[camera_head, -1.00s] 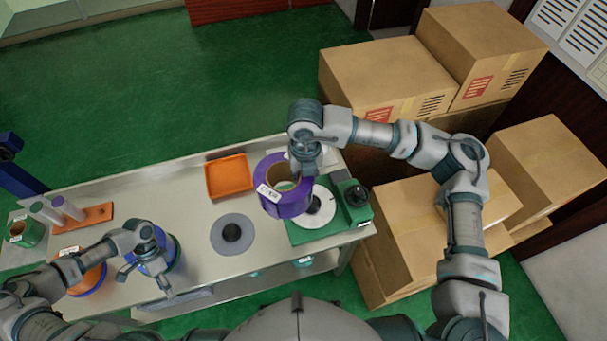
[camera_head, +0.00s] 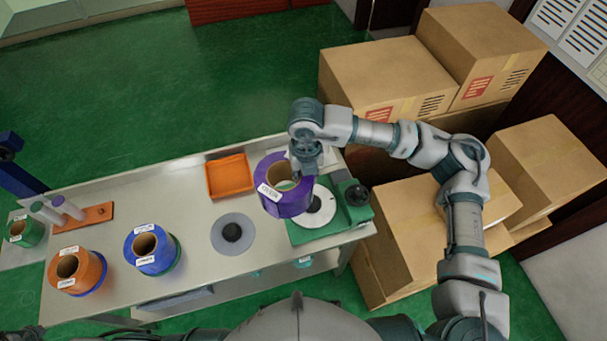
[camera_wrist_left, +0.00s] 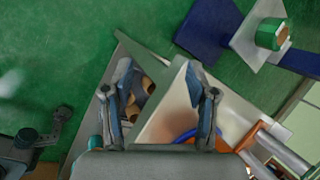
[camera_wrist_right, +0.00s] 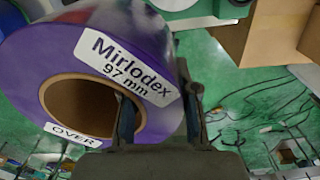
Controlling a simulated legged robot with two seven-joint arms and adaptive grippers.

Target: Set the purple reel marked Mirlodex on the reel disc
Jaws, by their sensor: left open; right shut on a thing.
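The purple reel (camera_head: 287,203) has a brown cardboard core and white labels. In the right wrist view the purple reel (camera_wrist_right: 130,60) reads "Mirlodex 97 mm" and "OVER". My right gripper (camera_head: 304,170) is shut on its wall, with one finger in the core and one outside, as the right wrist view also shows (camera_wrist_right: 158,112). The reel is held tilted above the bench, at the left edge of the green machine. A flat grey disc with a black hub (camera_head: 233,220) lies bare to its left. My left gripper (camera_wrist_left: 160,88) is open and empty in the left wrist view.
The green machine (camera_head: 307,233) carries a white round plate (camera_head: 320,208) with a dark centre. An orange tray (camera_head: 229,178) lies behind the grey disc. Blue (camera_head: 150,262) and orange (camera_head: 88,265) reels stand at the left. Cardboard boxes (camera_head: 385,75) fill the right side.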

